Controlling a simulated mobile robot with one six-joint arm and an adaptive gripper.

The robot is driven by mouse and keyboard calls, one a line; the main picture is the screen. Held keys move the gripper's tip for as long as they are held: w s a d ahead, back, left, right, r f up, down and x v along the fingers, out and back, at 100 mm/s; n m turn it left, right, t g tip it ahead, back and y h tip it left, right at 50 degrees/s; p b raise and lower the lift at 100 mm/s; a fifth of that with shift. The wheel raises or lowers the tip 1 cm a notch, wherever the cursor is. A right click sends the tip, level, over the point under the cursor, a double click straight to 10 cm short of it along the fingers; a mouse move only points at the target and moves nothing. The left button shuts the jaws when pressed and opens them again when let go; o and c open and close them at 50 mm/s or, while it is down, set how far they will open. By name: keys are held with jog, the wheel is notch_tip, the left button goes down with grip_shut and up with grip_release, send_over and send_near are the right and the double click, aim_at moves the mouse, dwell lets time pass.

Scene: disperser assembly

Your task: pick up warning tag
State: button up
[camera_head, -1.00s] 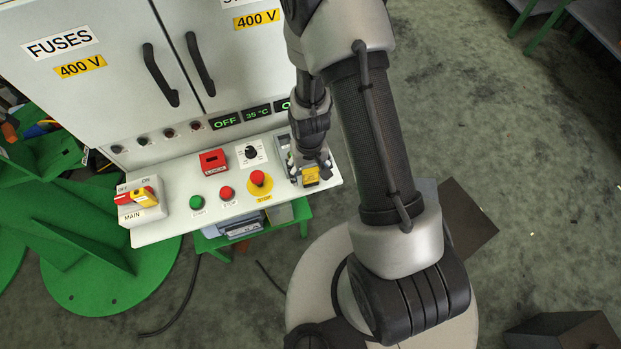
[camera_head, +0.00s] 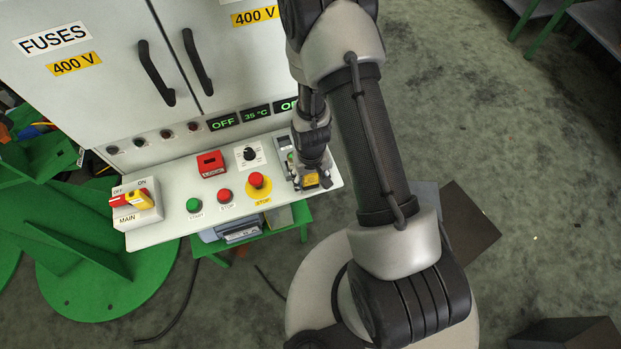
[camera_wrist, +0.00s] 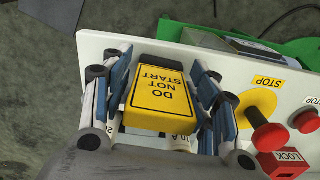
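The warning tag (camera_wrist: 160,97) is yellow with a black top and reads "DO NOT START". It lies in a holder at the right end of the white control panel. In the head view only a small yellow part (camera_head: 311,180) shows beneath my gripper (camera_head: 312,173). In the wrist view my gripper (camera_wrist: 162,95) has its blue-padded fingers on both sides of the tag, close to its edges. A narrow gap seems to show on each side, so the fingers look open around it. Whether they touch it is hard to see.
Left of the tag are a red emergency stop (camera_head: 257,181) on a yellow plate, a red lock box (camera_head: 210,164), a black knob (camera_head: 249,154) and red and green buttons. The main switch (camera_head: 137,200) is at the far left. The cabinet (camera_head: 110,75) rises behind the panel.

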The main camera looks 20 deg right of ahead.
jog(key=c, duration=0.8)
